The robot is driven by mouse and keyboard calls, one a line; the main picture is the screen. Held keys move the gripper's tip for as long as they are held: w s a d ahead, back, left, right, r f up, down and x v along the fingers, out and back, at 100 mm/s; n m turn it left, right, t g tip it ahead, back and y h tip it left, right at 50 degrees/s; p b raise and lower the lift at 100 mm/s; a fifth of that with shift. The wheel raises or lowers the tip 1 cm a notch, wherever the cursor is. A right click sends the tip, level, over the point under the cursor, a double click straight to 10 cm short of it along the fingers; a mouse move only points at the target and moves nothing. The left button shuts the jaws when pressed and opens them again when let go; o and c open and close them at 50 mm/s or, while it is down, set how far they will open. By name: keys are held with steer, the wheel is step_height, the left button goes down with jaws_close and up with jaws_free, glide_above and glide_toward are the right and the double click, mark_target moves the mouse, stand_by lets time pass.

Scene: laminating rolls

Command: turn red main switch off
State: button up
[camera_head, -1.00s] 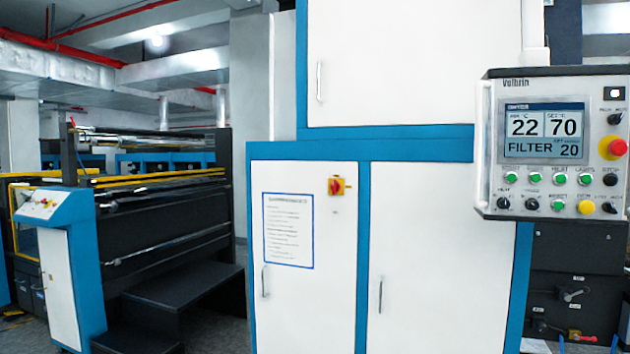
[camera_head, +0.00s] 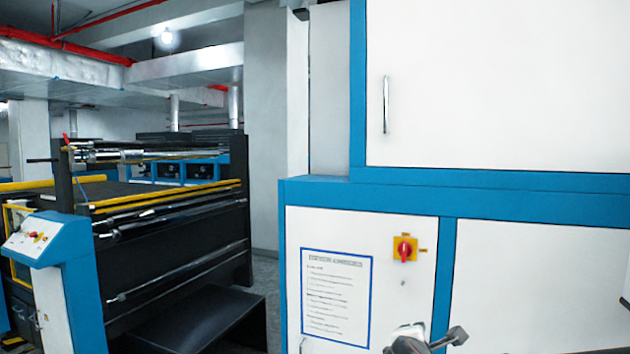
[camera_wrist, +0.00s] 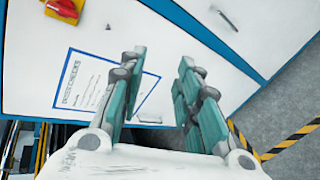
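The red main switch (camera_head: 405,249) is a red rotary knob on a yellow square plate. It sits on the white door (camera_head: 392,300) of the blue-framed cabinet, above and right of a blue-bordered notice. In the wrist view the red main switch (camera_wrist: 62,9) shows at the top left, cut by the frame edge. My gripper (camera_wrist: 162,62) has its two teal-padded fingers spread apart with nothing between them. It is away from the switch, which lies up and to the left of it. In the head view only a part of my arm's end shows at the bottom.
The notice (camera_head: 336,298) is on the door. A silver handle (camera_head: 386,105) is on the upper cabinet door. A blue and white control desk (camera_head: 45,240) and a black roller machine (camera_head: 170,240) stand at the left. Yellow-black floor tape (camera_wrist: 290,140) shows in the wrist view.

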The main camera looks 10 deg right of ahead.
steer(key=w+d+r+n+t+h+p, duration=0.2)
steer(key=w+r+n+p, duration=0.5)
steer(key=w+r+n, duration=0.15)
steer(key=n+t+p, duration=0.2)
steer(key=n+p, duration=0.2)
steer(key=n, duration=0.2)
glide_toward(404, 244)
steer(key=x, duration=0.8)
steer(key=shift+w+d, duration=0.2)
steer(key=shift+w, duration=0.1)
jaws_close()
